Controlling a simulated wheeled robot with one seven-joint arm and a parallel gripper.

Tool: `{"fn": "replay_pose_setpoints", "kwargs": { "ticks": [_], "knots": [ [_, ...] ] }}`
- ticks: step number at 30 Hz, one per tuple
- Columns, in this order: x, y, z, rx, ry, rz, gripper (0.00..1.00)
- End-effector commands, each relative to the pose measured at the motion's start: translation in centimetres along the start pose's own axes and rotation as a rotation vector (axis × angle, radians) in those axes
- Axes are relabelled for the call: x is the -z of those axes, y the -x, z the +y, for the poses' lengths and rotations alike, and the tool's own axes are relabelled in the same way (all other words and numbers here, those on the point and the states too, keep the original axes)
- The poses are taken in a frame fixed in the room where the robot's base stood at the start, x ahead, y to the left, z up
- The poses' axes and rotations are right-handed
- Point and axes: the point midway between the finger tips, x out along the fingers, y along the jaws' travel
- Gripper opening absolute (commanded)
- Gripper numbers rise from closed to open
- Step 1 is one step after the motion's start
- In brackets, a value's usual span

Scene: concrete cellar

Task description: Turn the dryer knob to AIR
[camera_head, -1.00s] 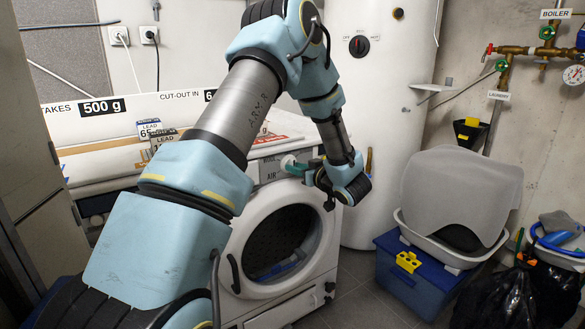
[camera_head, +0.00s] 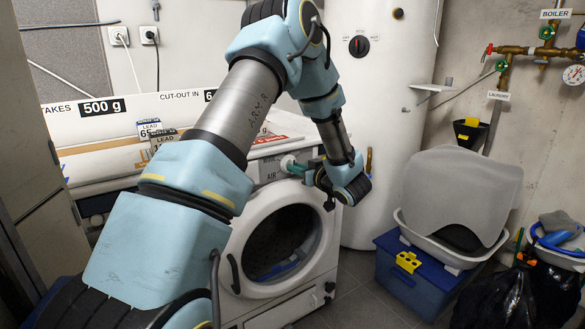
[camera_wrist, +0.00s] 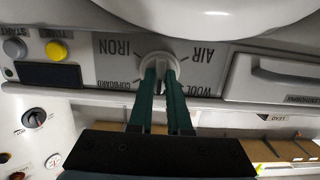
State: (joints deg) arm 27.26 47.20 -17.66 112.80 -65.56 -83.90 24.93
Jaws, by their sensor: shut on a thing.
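The dryer (camera_head: 240,262) is a white front-loader with a round dark door, below my arm in the head view. Its white round knob (camera_wrist: 158,57) shows upside down in the wrist view, ringed by the words IRON, AIR, WOOL and CUPBOARD. My gripper (camera_wrist: 161,76) has two green fingers, one on each side of the knob's grip, shut on it. In the head view my gripper (camera_head: 291,164) reaches the dryer's top panel from the right, and its fingers hide the knob. I cannot tell which word the knob points to.
The wrist view shows a yellow button (camera_wrist: 56,50), a grey button (camera_wrist: 14,48), a dark display (camera_wrist: 48,75) and a drawer front (camera_wrist: 270,78) beside the knob. A white boiler (camera_head: 385,120) stands behind the dryer, and a blue box (camera_head: 408,285) to its right.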

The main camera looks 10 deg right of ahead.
Motion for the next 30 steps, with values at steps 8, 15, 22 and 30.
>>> {"fn": "replay_pose_setpoints", "kwargs": {
  "ticks": [8,15,22,30],
  "knots": [
    [0.46,-0.62,-0.18,0.006,0.008,0.011,0.00],
    [0.31,-0.68,-0.21,-0.010,0.112,0.014,0.00],
    [0.28,-0.67,-0.26,-0.028,0.226,0.013,0.00],
    [0.31,-0.68,-0.30,-0.047,0.345,0.014,0.00]
  ]
}}
